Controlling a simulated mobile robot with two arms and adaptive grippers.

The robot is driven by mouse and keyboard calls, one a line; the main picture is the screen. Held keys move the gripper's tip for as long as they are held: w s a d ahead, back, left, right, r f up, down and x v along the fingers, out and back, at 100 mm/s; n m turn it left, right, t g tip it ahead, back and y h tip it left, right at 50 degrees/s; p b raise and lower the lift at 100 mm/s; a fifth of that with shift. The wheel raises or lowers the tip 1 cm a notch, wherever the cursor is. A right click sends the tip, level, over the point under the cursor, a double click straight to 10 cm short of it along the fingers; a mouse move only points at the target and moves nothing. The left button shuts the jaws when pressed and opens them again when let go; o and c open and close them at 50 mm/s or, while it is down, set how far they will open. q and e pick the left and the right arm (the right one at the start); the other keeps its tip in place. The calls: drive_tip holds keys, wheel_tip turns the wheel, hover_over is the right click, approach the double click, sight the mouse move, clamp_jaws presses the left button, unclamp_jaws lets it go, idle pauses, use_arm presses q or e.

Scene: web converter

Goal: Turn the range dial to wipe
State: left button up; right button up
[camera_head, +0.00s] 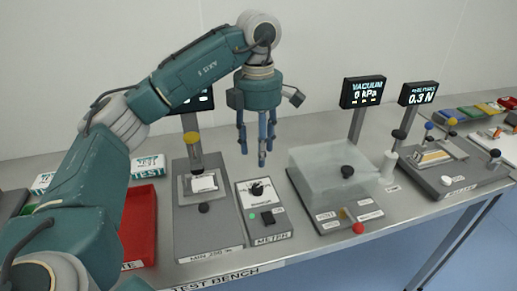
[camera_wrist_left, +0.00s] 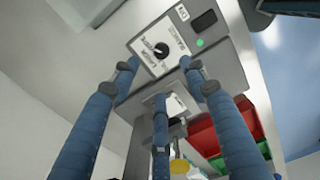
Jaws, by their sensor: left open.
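The range dial (camera_head: 257,189) is a small black knob on the white face of the meter box (camera_head: 280,233), which lies on the bench. In the left wrist view the dial (camera_wrist_left: 161,50) shows with lettering around it, too small to read surely. My left gripper (camera_head: 257,150) hangs above and slightly behind the dial, fingers pointing down, open and empty, apart from the dial. In the left wrist view its blue fingers (camera_wrist_left: 165,90) are spread, with the dial beyond them. My right gripper is not in view.
A grey test stand (camera_head: 208,235) with a yellow knob stands left of the meter. A clear-lidded box (camera_head: 325,180) with a vacuum display (camera_head: 363,92) stands right. A red tray (camera_head: 140,225) lies left, partly behind my arm. Another grey stand (camera_head: 450,175) is farther right.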

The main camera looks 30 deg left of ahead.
sight(258, 187)
use_arm(q)
wheel_tip(258, 187, down, 12)
drive_tip(key=n+p, duration=0.1)
drive_tip(key=n, duration=0.4)
drive_tip(key=shift+f+p, duration=0.15)
drive_tip(key=shift+p, duration=0.2)
